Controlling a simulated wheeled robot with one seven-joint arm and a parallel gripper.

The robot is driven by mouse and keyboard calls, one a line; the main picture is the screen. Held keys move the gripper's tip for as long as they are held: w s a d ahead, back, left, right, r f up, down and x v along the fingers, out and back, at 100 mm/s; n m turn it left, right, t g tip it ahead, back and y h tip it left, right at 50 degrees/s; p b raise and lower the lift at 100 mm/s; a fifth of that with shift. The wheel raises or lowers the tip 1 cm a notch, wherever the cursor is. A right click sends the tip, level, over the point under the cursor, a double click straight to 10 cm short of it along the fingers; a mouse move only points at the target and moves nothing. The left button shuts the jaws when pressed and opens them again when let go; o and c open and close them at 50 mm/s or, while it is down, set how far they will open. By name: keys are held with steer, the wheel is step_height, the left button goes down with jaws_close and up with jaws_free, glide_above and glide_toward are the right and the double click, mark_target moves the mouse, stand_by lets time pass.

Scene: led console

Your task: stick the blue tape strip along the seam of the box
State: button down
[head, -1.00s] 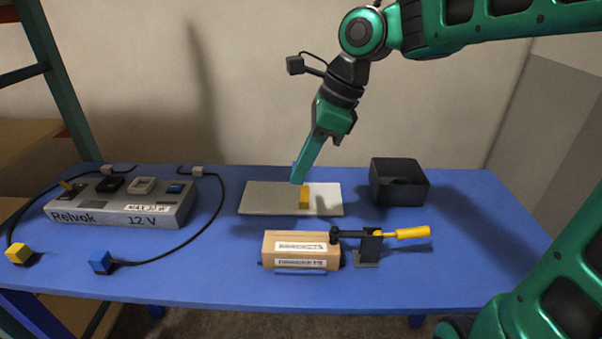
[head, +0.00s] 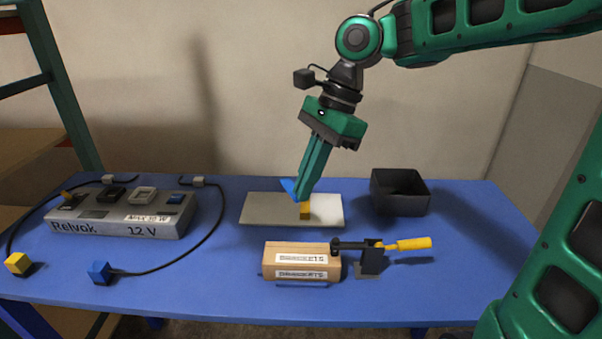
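My gripper (head: 300,198) is above the pale board, its fingers pointing down and slightly left. A blue strip (head: 289,187) shows at the fingertips, sticking out to the left, tilted and clear of the board; the fingers look closed on it. A yellow strip or block (head: 305,210) is on the pale board (head: 262,209), just below the fingertips. The cardboard-coloured box (head: 268,261) lies in front of the board, with white printed labels on its top and front. I cannot make out its seam clearly.
A toggle clamp with a yellow handle (head: 408,244) stands at the box's right end, its arm reaching to the box. A black bin (head: 399,199) is at the back right. A grey power console (head: 120,226) with cables and plugs fills the left.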

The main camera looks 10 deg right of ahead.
steer(key=shift+s+d+f+n+g+h, duration=0.25)
steer(key=shift+s+f+n+g+h, duration=0.25)
steer(key=shift+f+n, duration=1.25)
steer(key=shift+s+d+f+n+g+h, duration=0.4)
steer(key=shift+f+n, duration=0.6)
steer(key=shift+n, duration=1.4)
steer(key=shift+s+d+f+n+g+h, duration=0.15)
steer(key=shift+s+f+n+g+h, duration=0.4)
steer(key=shift+f+n, duration=1.2)
steer(key=shift+f, duration=0.35)
steer(key=c, duration=1.9)
jaws_free()
